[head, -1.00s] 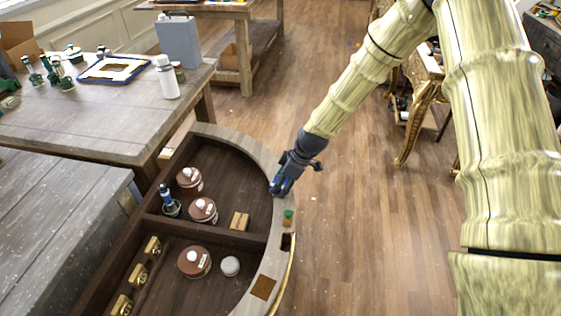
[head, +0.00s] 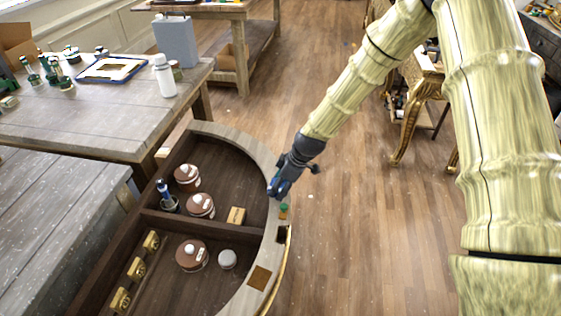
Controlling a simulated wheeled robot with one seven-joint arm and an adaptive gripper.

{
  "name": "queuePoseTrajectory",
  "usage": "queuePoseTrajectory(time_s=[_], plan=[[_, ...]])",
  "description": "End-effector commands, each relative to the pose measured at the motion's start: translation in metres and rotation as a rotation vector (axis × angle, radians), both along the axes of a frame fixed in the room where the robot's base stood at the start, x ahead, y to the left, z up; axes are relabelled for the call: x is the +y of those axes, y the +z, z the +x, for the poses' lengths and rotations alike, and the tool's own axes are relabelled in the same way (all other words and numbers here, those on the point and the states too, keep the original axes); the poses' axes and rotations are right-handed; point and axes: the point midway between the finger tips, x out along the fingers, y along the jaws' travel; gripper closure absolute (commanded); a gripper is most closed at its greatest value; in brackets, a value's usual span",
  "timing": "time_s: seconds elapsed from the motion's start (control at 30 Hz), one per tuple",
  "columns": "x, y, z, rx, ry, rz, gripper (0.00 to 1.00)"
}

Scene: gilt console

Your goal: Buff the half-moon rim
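The half-moon rim (head: 252,148) is the pale curved wooden top edge of a dark half-round case with compartments. A gold strip (head: 284,268) runs along its outer side near the front. My gripper (head: 274,190) is over the right part of the rim, pointing down at it. Something blue shows at its fingertips, too small to name. I cannot tell whether the fingers are open or shut, or whether they touch the rim. A small green-topped piece (head: 283,209) sits on the rim just in front of my gripper.
Inside the case are several brown lidded jars (head: 201,205), a blue-handled tool (head: 166,196), a small wooden block (head: 236,215), a white jar (head: 227,259) and gold fittings (head: 151,241). A wooden table (head: 105,125) stands behind at left. Open floor (head: 350,230) lies to the right.

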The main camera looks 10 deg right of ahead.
Motion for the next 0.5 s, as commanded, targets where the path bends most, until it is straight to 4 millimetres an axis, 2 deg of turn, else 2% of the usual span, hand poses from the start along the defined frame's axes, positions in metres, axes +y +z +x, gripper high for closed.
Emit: queuePoseTrajectory(time_s=[0.1,0.17,0.5], plan=[[0.000,0.005,-0.001,0.002,0.001,0.000,0.70],[-0.002,0.017,-0.001,-0.001,-0.001,0.001,0.70],[-0.002,0.034,-0.002,0.001,-0.003,0.000,0.70]])
